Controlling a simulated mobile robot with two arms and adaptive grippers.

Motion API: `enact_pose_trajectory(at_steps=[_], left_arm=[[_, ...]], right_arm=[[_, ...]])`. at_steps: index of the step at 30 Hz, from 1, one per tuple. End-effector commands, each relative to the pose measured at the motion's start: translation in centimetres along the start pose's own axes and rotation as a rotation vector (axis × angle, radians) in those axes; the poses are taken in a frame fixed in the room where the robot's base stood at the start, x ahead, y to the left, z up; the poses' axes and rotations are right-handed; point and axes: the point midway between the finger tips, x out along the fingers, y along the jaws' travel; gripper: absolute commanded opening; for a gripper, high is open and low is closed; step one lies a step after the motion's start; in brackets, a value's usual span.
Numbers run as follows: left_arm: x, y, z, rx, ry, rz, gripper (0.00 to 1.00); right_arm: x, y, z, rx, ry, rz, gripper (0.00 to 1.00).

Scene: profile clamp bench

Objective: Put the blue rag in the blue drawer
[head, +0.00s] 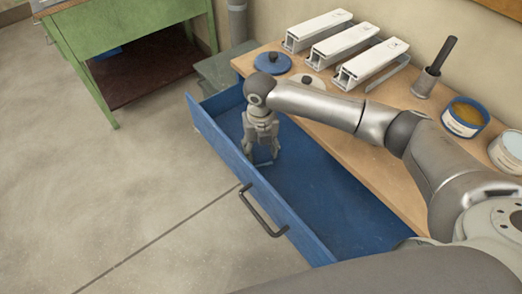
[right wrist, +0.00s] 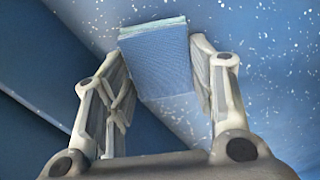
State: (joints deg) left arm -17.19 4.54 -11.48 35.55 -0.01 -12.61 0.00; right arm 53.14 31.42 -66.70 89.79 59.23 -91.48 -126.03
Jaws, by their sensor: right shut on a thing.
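The blue drawer (head: 335,195) is pulled out from the bench, and its inside is bare apart from my gripper and what it holds. My right gripper (head: 262,157) reaches down into the far left part of the drawer. It is shut on the blue rag (right wrist: 160,62), a folded, ribbed block with a pale green edge, seen between the fingers in the right wrist view. In the head view the rag is small and mostly hidden by the fingers, so I cannot tell whether it touches the drawer floor. My left gripper is not in view.
The drawer's front has a black handle (head: 262,212). On the wooden bench top (head: 355,128) stand three white clamp profiles (head: 345,46), a blue lid (head: 272,63), a holder with a black-handled tool (head: 427,82) and two tins. A green bench (head: 120,50) is at the upper left.

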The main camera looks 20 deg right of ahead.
Motion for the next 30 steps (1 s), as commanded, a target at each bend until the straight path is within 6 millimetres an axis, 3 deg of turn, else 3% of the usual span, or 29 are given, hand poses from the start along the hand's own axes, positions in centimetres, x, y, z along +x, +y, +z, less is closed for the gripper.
enact_pose_trajectory(at_steps=[3,14,15,16,26,30], left_arm=[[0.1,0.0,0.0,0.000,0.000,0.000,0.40],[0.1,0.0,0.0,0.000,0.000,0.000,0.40],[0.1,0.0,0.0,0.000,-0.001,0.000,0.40],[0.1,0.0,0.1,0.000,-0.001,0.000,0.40],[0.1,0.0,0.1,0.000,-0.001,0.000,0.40],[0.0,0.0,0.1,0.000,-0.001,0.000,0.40]], right_arm=[[1.4,0.0,0.0,0.000,0.000,0.000,0.32],[1.8,0.0,0.0,0.000,-0.001,0.000,0.32],[1.8,0.0,0.0,0.000,-0.001,0.001,0.55],[1.8,0.0,0.0,0.000,-0.001,0.000,0.59],[1.6,0.0,0.0,0.000,-0.001,0.001,0.60],[0.5,0.0,0.1,0.000,-0.003,0.001,0.60]])
